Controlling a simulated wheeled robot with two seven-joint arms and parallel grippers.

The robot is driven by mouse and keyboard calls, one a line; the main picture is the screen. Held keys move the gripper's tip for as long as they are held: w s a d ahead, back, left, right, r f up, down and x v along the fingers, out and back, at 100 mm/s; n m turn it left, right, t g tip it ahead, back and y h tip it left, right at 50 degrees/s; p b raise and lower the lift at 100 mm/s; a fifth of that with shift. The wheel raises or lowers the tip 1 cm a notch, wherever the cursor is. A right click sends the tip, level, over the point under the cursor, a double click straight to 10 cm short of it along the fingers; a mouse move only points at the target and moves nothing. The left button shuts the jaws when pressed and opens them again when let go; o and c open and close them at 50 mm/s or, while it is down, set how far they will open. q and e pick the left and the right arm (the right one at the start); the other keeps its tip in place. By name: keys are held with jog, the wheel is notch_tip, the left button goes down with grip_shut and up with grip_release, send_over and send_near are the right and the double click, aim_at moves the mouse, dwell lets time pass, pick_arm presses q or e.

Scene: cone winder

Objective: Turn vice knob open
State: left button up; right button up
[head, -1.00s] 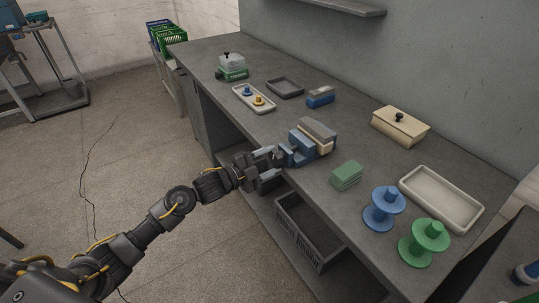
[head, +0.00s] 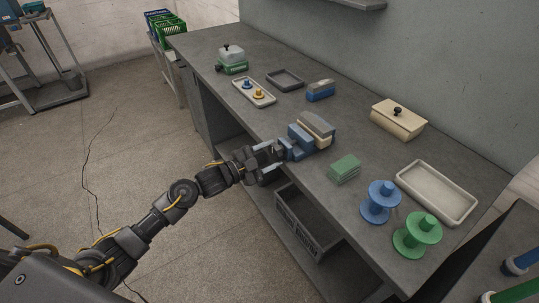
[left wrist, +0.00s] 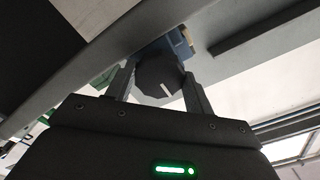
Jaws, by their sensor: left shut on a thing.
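The blue vice (head: 299,142) stands at the front edge of the grey workbench, with a beige and grey block (head: 317,127) at its jaws. My left gripper (head: 272,153) reaches it from the left at the bench edge. In the left wrist view, its two fingers sit on either side of the dark round vice knob (left wrist: 158,77), which has a white mark. The gripper is shut on this knob. Part of the blue vice (left wrist: 178,44) shows behind the knob. My right gripper is not in view.
A dark crate (head: 296,222) sits below the bench top.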

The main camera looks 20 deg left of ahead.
pick_arm(q)
jog(key=o, duration=1)
